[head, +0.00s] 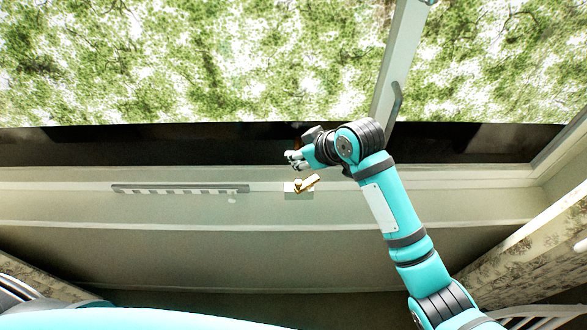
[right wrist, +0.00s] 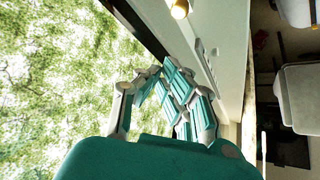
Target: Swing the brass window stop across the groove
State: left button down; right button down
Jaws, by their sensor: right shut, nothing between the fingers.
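The brass window stop (head: 308,183) sits on a small pale plate (head: 299,195) on the window sill. Its bar slants up and to the right from a round pivot at its left end. In the right wrist view a brass round part (right wrist: 180,9) shows at the top edge. My right gripper (head: 292,159) is shut and empty, just above the stop in the head view and apparently apart from it. In the right wrist view its fingers (right wrist: 172,75) are together, with the brass beyond them. I cannot clearly make out the groove. My left gripper is not in view.
A slotted pale strip (head: 180,189) lies on the sill to the left. A window frame post (head: 397,60) with a grey handle (head: 396,100) stands behind my right arm. A dark band (head: 130,145) runs along the window's foot. Patterned curtains (head: 535,255) hang at the sides.

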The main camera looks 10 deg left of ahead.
aim_at(307, 181)
jog(key=p+x, duration=0.1)
jog(key=x, duration=0.7)
jog(key=shift+a+f+p, duration=0.15)
jog(key=shift+f+p, duration=0.1)
jog(key=shift+p, duration=0.1)
jog(key=s+d+p, duration=0.1)
jog(key=d+p, duration=0.1)
jog(key=d, duration=0.1)
jog(key=shift+s, duration=0.35)
jog(key=shift+s+d+p, duration=0.25)
jog(key=shift+d+p, duration=0.1)
jog(key=shift+w+a+f, duration=0.1)
jog(key=shift+a+f, duration=0.05)
